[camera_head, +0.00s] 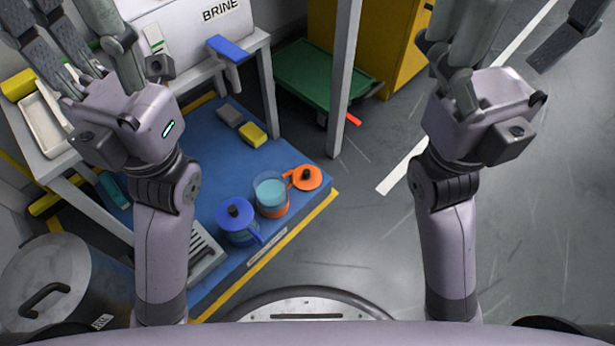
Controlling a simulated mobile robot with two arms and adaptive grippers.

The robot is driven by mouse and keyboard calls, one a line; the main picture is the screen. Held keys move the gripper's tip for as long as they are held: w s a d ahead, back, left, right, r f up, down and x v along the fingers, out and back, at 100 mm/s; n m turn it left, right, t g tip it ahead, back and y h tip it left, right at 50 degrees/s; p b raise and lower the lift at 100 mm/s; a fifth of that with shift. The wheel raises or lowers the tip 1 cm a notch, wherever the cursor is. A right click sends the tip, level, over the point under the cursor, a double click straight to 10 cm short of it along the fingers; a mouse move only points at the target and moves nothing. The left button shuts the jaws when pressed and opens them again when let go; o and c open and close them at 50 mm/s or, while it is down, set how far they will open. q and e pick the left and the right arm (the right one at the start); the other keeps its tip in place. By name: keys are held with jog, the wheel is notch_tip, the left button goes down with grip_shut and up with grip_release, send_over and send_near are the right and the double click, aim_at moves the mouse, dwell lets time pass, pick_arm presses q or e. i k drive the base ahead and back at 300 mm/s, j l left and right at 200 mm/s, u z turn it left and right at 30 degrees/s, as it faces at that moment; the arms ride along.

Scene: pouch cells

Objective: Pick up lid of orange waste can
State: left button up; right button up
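The orange waste can (272,212) stands on the blue platform, open at the top, with pale blue liquid visible inside. Its orange lid (307,178), with a dark knob, is at the can's right side, off the opening; an orange strip shows between them, and I cannot tell whether they are joined. My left gripper (75,25) is raised at the upper left, fingers spread and empty. My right gripper (515,30) is raised at the upper right, fingers spread and empty. Both are well away from the lid, and some fingertips are cut off by the frame.
A blue can (239,222) with a closed-looking blue lid stands just left of the orange can. A yellow block and a grey block (230,115) lie behind. A metal drum (60,285) stands lower left. Right floor is clear.

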aim_at(308, 178)
jog(key=i+l+u, duration=0.1)
jog(key=l+u, duration=1.3)
